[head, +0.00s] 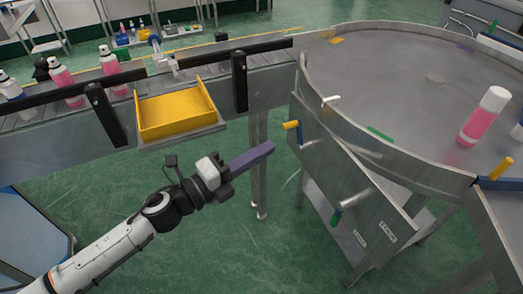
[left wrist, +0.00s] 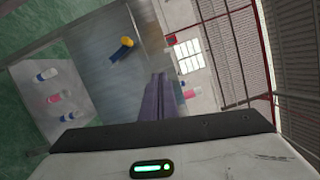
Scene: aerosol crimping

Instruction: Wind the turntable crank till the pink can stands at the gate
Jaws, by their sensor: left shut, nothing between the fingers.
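The round metal turntable (head: 385,70) fills the right of the head view. A pink can with a white cap (head: 484,117) stands near its right rim, and part of another can (head: 517,131) shows at the picture edge. A yellow handle (head: 502,168) sits at the right rim. My left gripper (head: 268,147) is shut and empty, just below and left of the yellow knob. A yellow knob also shows in the left wrist view (left wrist: 125,45). My right gripper is out of view.
A conveyor (head: 35,123) at left carries several cans, including pink ones (head: 65,83). A yellow tray (head: 175,110) hangs at its front, above and left of my gripper. Conveyor and table legs stand behind. The green floor below is open.

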